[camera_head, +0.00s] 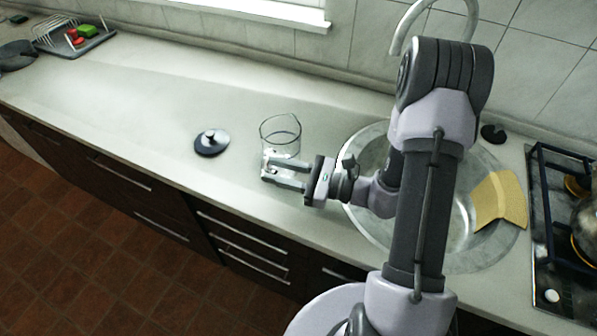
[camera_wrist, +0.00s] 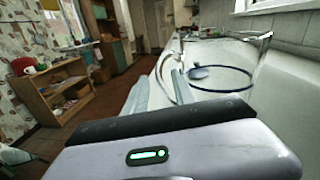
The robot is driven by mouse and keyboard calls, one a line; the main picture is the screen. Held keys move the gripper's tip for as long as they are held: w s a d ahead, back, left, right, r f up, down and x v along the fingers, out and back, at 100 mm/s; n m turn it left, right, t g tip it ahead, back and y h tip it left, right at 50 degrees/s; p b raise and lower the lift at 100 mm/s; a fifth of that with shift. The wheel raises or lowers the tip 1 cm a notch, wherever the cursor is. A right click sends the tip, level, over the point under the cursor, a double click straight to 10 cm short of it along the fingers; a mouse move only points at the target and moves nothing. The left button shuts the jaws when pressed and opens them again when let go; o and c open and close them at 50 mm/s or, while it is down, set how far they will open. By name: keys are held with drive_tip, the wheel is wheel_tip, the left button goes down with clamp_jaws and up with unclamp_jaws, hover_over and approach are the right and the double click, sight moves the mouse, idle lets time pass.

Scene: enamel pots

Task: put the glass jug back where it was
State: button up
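I cannot tell whether either finger touches the glass. The jug's lower part is partly hidden by the fingers.
A dark round lid with a knob (camera_head: 211,143) lies left of the jug. The round sink (camera_head: 455,258) with a yellow cloth (camera_head: 499,199) is to the right, beside the hob (camera_head: 547,215). A dish rack (camera_head: 56,31) stands far left. The counter between is mostly clear.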

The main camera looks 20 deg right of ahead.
drive_tip(key=p+v, duration=0.1)
drive_tip(key=v, duration=0.7)
drive_tip(key=shift+s+d+p, duration=0.15)
drive_tip(key=shift+d+p, duration=0.1)
drive_tip(key=shift+p, duration=0.05)
drive_tip(key=shift+s+r, duration=0.2)
drive_tip(key=s+a+r+n+g+h, duration=0.4)
drive_tip(key=s+a+r+n+g, duration=0.45)
drive_tip(key=a+n+g, duration=0.3)
drive_tip(key=s+d+r+n+t+h, duration=0.2)
drive_tip(key=s+r+n+t+h, duration=0.2)
drive_tip(key=r+n+t+h, duration=0.2)
wheel_tip(320, 180, up, 2)
drive_tip(key=shift+s+d+r+n+h, duration=0.1)
drive_tip(key=shift+s+d+n+h, duration=0.3)
drive_tip(key=shift+n+h, duration=0.8)
drive_tip(key=shift+w+t, duration=0.1)
drive_tip(key=shift+t, duration=0.15)
